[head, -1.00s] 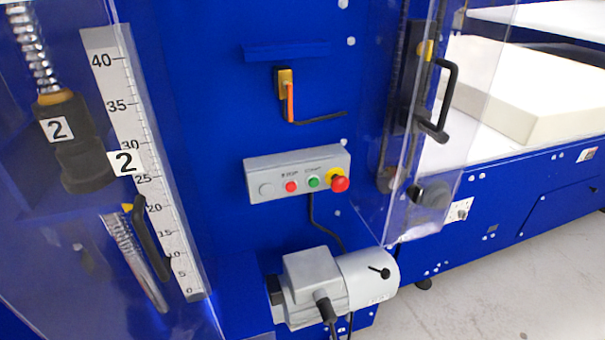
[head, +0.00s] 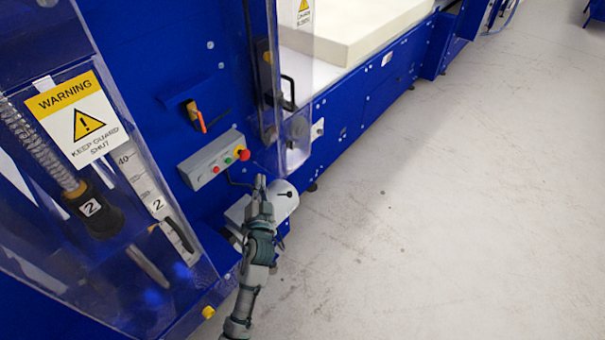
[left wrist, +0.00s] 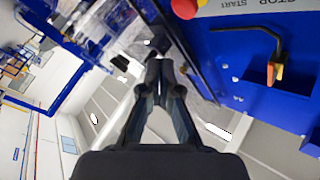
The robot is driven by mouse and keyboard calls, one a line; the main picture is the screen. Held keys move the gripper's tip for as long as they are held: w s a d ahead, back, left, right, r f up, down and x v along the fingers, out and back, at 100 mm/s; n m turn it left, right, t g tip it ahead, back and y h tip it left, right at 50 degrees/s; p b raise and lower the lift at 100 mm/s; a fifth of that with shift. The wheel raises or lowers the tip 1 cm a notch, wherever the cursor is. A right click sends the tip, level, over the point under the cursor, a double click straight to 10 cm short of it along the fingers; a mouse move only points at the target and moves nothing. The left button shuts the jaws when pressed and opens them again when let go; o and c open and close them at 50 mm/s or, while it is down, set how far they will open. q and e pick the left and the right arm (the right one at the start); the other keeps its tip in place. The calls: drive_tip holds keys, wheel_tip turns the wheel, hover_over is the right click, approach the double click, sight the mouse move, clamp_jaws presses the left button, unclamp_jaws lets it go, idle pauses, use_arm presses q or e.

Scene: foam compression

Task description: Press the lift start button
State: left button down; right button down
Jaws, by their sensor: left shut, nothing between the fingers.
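The grey control box (head: 200,171) is on the blue machine front in the head view. It carries a green start button (head: 228,160), a red stop button (head: 214,169) and a red mushroom button (head: 244,154) on a yellow collar. My left gripper (head: 260,179) is shut and empty, below and right of the box, apart from the buttons in the picture. In the left wrist view the gripper (left wrist: 160,66) points past the box (left wrist: 262,6), whose START and STOP lettering appears upside down at the top edge. The green button is out of that view. My right gripper is not seen.
A grey motor (head: 284,200) sits behind and beside my left gripper. A clear guard (head: 292,120) with a black handle (head: 288,92) stands right of the box. Open floor (head: 430,200) lies to the right.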

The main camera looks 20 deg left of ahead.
sight(229, 161)
use_arm(q)
drive_tip(key=shift+a+g+y, duration=0.3)
drive_tip(key=shift+a, duration=0.25)
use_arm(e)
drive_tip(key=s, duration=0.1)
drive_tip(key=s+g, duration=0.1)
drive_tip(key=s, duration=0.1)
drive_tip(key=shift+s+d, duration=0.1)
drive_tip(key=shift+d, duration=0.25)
